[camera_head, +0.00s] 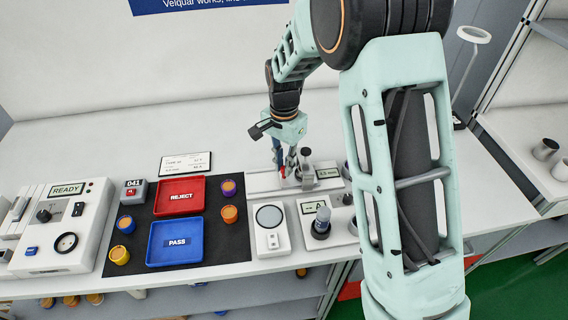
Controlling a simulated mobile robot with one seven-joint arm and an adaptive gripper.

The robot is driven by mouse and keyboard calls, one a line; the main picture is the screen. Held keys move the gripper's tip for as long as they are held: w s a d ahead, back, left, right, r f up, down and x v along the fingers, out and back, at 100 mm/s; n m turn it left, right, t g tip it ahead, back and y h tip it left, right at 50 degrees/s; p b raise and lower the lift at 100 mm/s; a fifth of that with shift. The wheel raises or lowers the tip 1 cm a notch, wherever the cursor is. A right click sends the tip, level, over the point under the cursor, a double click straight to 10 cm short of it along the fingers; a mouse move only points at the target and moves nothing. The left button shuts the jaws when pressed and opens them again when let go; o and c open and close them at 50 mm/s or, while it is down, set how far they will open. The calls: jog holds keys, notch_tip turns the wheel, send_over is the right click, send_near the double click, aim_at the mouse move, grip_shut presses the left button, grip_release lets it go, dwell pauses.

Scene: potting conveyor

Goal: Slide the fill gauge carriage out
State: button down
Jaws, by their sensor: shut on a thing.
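The fill gauge (262,181) is a pale, low rail-like base on the white bench, right of the black mat. An upright post with a dark knob (306,155) stands on it, and a small display (326,173) sits at its right end. My gripper (283,170) points down at the gauge from behind, just left of the post. It is shut on what looks like the gauge carriage. The carriage is small and largely hidden by the fingers, so the exact grip is unclear.
In front are a round-plate device (269,216) and a labelled display unit (320,203). A red REJECT tray (180,197), a blue PASS tray (175,241) and several small pots lie on the black mat (217,231). My arm covers the right.

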jog(key=a, duration=0.3)
jog(key=s+a, duration=0.1)
jog(key=a, duration=0.2)
jog(key=s+a, duration=0.1)
jog(key=a, duration=0.2)
jog(key=shift+a, duration=0.4)
jog(key=c, duration=1.9)
grip_release()
jog(key=shift+a, duration=0.1)
notch_tip(320, 180, up, 12)
jog(key=shift+r, duration=0.1)
